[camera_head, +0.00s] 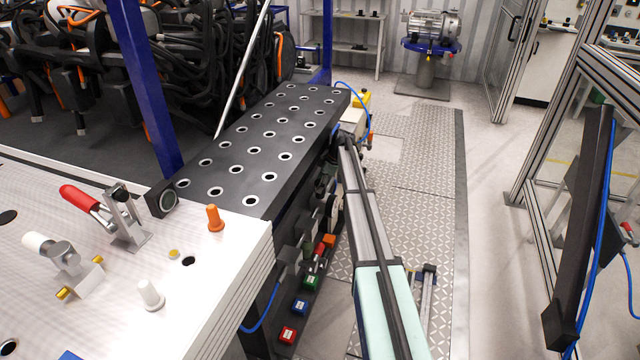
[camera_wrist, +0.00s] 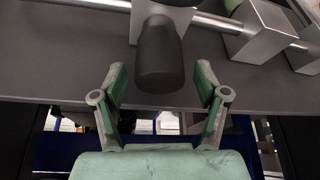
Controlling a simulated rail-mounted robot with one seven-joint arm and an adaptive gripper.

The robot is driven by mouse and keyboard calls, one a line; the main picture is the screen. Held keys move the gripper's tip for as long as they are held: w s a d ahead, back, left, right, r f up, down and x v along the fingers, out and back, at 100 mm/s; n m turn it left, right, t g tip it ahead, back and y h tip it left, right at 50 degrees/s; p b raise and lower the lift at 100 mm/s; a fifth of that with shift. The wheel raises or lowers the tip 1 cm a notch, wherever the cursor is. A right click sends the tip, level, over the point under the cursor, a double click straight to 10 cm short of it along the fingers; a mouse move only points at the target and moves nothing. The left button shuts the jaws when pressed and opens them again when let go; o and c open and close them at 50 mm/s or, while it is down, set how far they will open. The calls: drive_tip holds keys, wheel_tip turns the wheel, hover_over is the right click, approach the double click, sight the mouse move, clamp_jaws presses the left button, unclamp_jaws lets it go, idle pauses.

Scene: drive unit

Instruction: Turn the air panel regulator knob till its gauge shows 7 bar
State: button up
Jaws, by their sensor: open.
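In the wrist view, a dark, rounded knob (camera_wrist: 160,60), which looks like the regulator knob, sticks out from a metal block on a grey panel (camera_wrist: 60,68). My gripper (camera_wrist: 161,78) is open. Its two green-padded fingers stand on either side of the knob's free end, with a visible gap on each side. I cannot tell how deep the knob sits between them. No gauge face is readable in the wrist view. In the head view, my arm reaches along the side of the black perforated table, and the gripper and knob cannot be made out.
A metal pipe (camera_wrist: 212,22) and a square metal block (camera_wrist: 258,32) lie right of the knob. In the head view stand the black perforated table (camera_head: 240,150) and a white fixture table (camera_head: 60,190). Coloured buttons (camera_head: 300,306) sit below.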

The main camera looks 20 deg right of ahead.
drive_tip(key=shift+f, duration=0.25)
drive_tip(key=c, duration=1.2)
drive_tip(key=shift+o, duration=0.2)
drive_tip(key=shift+s+a+f+m+t+h+b, duration=0.1)
drive_tip(key=shift+m+t+h+b, duration=0.25)
drive_tip(key=shift+m+b, duration=0.55)
drive_tip(key=shift+m+t, duration=0.35)
drive_tip(key=shift+m, duration=0.75)
drive_tip(key=o, duration=1.2)
drive_tip(key=shift+c, duration=0.2)
drive_tip(key=shift+r, duration=0.2)
drive_tip(key=v, duration=1.2)
